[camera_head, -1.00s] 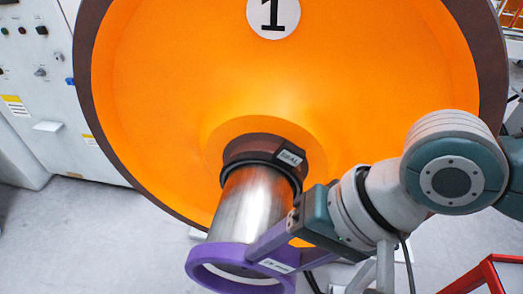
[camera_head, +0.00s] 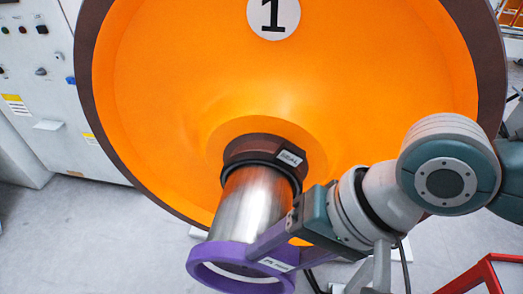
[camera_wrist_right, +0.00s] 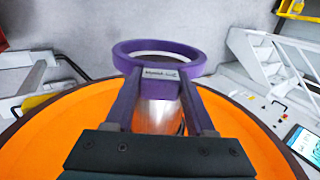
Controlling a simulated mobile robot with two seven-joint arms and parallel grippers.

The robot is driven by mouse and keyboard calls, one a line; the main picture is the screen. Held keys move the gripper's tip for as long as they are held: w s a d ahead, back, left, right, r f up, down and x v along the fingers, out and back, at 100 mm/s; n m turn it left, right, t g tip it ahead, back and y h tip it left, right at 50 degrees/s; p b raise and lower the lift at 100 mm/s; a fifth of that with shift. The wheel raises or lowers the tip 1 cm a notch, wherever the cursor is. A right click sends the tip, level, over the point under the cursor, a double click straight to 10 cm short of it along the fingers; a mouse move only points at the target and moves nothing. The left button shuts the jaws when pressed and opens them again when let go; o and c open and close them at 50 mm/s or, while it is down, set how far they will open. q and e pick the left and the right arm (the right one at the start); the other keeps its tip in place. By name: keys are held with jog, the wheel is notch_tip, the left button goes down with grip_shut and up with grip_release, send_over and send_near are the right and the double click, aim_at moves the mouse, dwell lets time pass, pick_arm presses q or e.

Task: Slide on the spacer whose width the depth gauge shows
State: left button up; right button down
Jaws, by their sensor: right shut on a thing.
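The spacer is a purple ring (camera_head: 240,273) with a small white label, too small to read. It sits at the free end of the bare metal axle (camera_head: 252,205); I cannot tell whether the axle end is inside its bore. My right gripper (camera_head: 280,248) is shut on the ring's label side. In the right wrist view the ring (camera_wrist_right: 160,50) shows beyond the two fingers (camera_wrist_right: 160,90), with the axle (camera_wrist_right: 158,115) between them. A dark ring labelled SEAL (camera_head: 262,163) sits at the axle's inner end. No depth gauge is recognisable. My left gripper is not in view.
The large orange wheel (camera_head: 300,80) marked 1 fills the space behind the axle. A grey control cabinet (camera_head: 50,90) stands at left. A red frame (camera_head: 485,272) is at lower right. The right wrist view shows white steps (camera_wrist_right: 270,65) and a screen (camera_wrist_right: 305,143).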

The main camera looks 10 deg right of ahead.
jog(key=shift+w+d+b, duration=0.15)
jog(key=shift+w+b, duration=0.1)
jog(key=shift+w, duration=0.25)
jog(key=shift+w+d+b, duration=0.15)
jog(key=shift+w+b, duration=0.05)
jog(key=shift+w, duration=0.3)
jog(key=shift+w+d+b, duration=0.2)
jog(key=shift+w+b, duration=0.2)
jog(key=shift+w, duration=0.2)
jog(key=shift+w+d+b, duration=0.2)
jog(key=shift+w+b, duration=0.15)
jog(key=shift+w, duration=0.25)
jog(key=shift+w+d+b, duration=0.3)
jog(key=shift+w+b, duration=0.3)
jog(key=shift+w, duration=0.25)
jog(key=shift+w+d+b, duration=0.15)
jog(key=shift+w+b, duration=0.3)
jog(key=shift+w, duration=0.1)
jog(key=shift+w+d+b, duration=0.15)
jog(key=shift+w+b, duration=0.25)
jog(key=shift+w, duration=0.15)
jog(key=shift+w+d, duration=0.1)
jog(key=shift+w, duration=0.2)
jog(key=shift+w+d+b, duration=0.2)
jog(key=shift+w+b, duration=0.35)
jog(key=shift+b, duration=0.1)
jog(key=shift+w+d+b, duration=0.15)
jog(key=shift+w+b, duration=0.4)
jog(key=shift+b, duration=0.1)
